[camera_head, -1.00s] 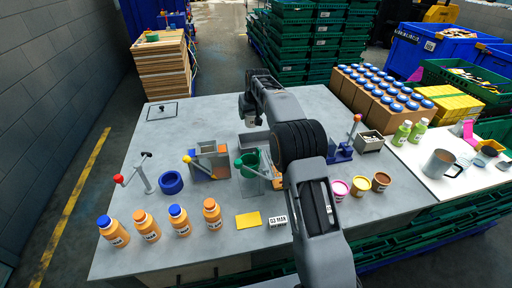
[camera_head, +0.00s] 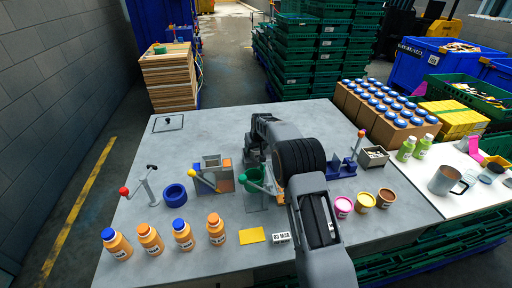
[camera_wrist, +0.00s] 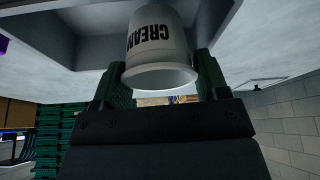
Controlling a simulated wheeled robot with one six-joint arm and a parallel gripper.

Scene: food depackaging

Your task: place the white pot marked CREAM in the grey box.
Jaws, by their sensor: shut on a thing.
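The white pot marked CREAM (camera_wrist: 158,40) is between the fingers of my gripper (camera_wrist: 163,76). The gripper is shut on it, with one dark green finger on each side. The grey box (camera_wrist: 92,52) shows behind the pot in the wrist view, its hollow and walls around the pot's far end. I cannot tell whether the pot touches the box. In the head view my gripper (camera_head: 254,146) is low over the middle of the table, and my arm hides the pot and most of the box.
Three small pots (camera_head: 366,201) are right of my arm. Orange bottles (camera_head: 182,236) stand at the front left. The back left table is mostly clear.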

